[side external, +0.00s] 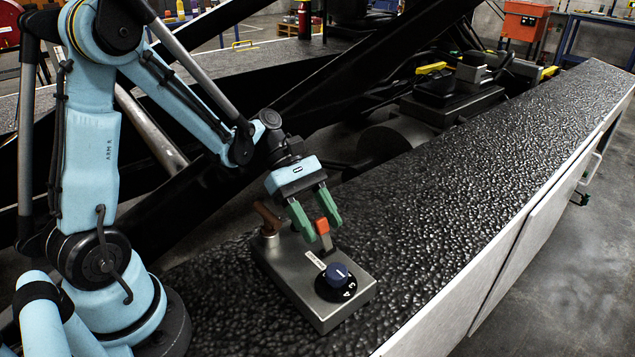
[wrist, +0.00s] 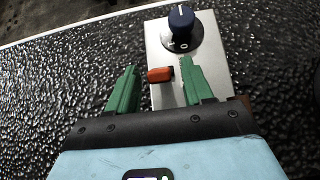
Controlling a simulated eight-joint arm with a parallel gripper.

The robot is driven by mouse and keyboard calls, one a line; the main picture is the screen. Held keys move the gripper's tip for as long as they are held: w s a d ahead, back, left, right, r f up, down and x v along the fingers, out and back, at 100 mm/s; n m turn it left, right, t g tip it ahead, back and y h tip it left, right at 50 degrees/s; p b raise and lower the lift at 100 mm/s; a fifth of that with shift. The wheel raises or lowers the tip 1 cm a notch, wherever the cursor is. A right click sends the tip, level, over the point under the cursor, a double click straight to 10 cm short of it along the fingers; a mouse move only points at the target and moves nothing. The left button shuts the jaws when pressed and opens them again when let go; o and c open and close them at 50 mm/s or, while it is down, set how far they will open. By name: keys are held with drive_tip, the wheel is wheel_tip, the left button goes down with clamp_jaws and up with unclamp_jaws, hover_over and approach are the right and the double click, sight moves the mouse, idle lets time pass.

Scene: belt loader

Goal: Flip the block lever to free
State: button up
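A grey metal control box (side external: 300,288) sits on the textured black surface; it also shows in the wrist view (wrist: 157,38). A lever with an orange-red tip (side external: 322,226) stands on it. My gripper (side external: 322,231) is open, its green fingers on either side of that tip. A brown lever (side external: 267,216) is at the box's back left corner, tilted. I cannot read which lever is labelled block.
A dark blue knob (side external: 337,274) on a numbered black dial is at the box's front end. A white label lies behind it. The textured surface (side external: 480,180) right of the box is clear. Black beams (side external: 345,70) cross behind my arm.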

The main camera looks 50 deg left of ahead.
drive_tip(key=v, duration=0.7)
drive_tip(key=shift+a+r, duration=0.2)
drive_tip(key=s+m+t+y, duration=0.1)
drive_tip(key=m+t+y, duration=0.1)
drive_tip(key=m, duration=0.4)
drive_tip(key=s+d+r+m+t+y, duration=0.1)
drive_tip(key=m+t+y, duration=0.1)
drive_tip(key=m+y, duration=0.2)
drive_tip(key=s+m+t+y, duration=0.1)
drive_tip(key=m+t+y, duration=0.2)
drive_tip(key=m, duration=0.5)
drive_tip(key=shift+s+d+r+y, duration=0.3)
drive_tip(key=shift+d+y, duration=0.1)
drive_tip(key=shift+y, duration=0.2)
drive_tip(key=shift+o, duration=0.2)
